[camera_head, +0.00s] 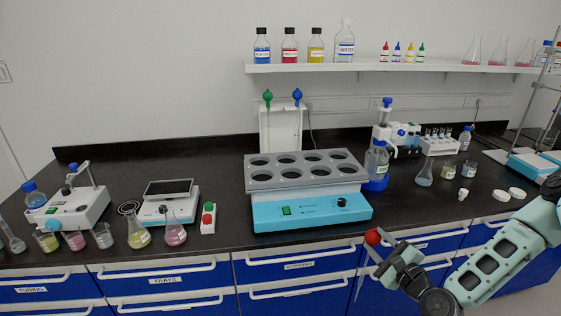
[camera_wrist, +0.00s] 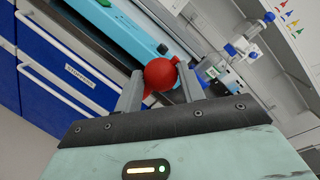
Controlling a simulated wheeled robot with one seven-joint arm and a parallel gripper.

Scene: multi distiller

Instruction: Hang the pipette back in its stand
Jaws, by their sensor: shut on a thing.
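My gripper (camera_head: 388,262) is in front of the drawers at the lower right in the head view, below the counter's front edge. It is shut on a pipette with a red bulb (camera_head: 373,237); a thin shaft slants down to the left below the bulb. In the wrist view the red bulb (camera_wrist: 160,74) sits between the two fingers (camera_wrist: 160,90), and the shaft is mostly hidden. The white pipette stand (camera_head: 281,131) stands at the back of the counter, behind the grey block. A green-bulb pipette (camera_head: 267,97) and a blue-bulb pipette (camera_head: 298,96) hang in it.
A blue heating device (camera_head: 312,212) with a grey multi-hole block (camera_head: 304,170) stands between my gripper and the stand. A blue-based bottle device (camera_head: 376,170) stands right of it. Flasks and a small scale (camera_head: 168,198) are at left. A shelf (camera_head: 390,67) with bottles hangs above.

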